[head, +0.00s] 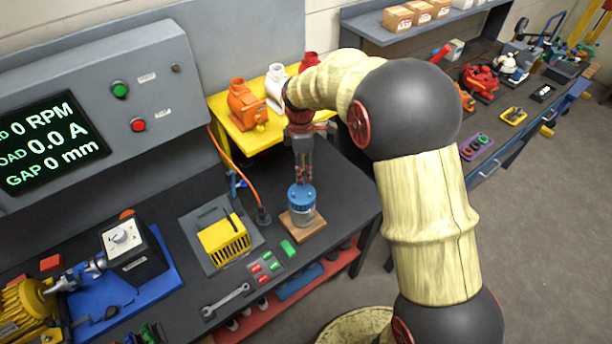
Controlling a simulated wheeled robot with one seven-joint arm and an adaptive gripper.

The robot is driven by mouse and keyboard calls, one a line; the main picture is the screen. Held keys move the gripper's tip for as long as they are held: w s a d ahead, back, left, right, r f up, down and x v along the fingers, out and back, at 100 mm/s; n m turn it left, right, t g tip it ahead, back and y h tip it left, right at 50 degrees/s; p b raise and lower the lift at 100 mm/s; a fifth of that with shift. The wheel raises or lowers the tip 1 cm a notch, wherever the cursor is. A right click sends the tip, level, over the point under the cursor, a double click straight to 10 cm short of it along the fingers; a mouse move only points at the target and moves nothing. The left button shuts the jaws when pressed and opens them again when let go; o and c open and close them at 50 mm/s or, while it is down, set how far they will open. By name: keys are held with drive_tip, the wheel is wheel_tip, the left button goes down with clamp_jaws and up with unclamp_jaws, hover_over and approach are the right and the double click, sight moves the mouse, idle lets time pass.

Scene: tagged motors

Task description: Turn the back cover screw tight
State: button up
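My gripper (303,177) points straight down, just above a small upright cylinder with a blue top (303,193) and a clear or grey lower body. The cylinder stands on a wooden block (311,228) near the right end of the bench. The fingers look close together, but they are too small to tell whether they are open, shut or touching the blue top. I cannot make out a single back cover screw. A yellow motor (22,308) lies at the far left, joined by a shaft to a dark box on a blue plate (148,289).
A yellow stand (222,110) with pump housings is behind. A control panel (95,110) rises at the left.

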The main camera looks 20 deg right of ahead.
drive_tip(key=w+r+n, duration=0.1)
drive_tip(key=n, duration=0.1)
drive_tip(key=w+r+n, duration=0.1)
drive_tip(key=n, duration=0.1)
drive_tip(key=shift+w+d, duration=0.1)
drive_tip(key=shift+d, duration=0.05)
drive_tip(key=shift+n, duration=0.7)
drive_tip(key=shift+f+n, duration=0.1)
drive_tip(key=shift+n, duration=0.6)
drive_tip(key=shift+f, duration=3.85)
drive_tip(key=shift+c, duration=0.3)
drive_tip(key=c, duration=0.7)
clamp_jaws()
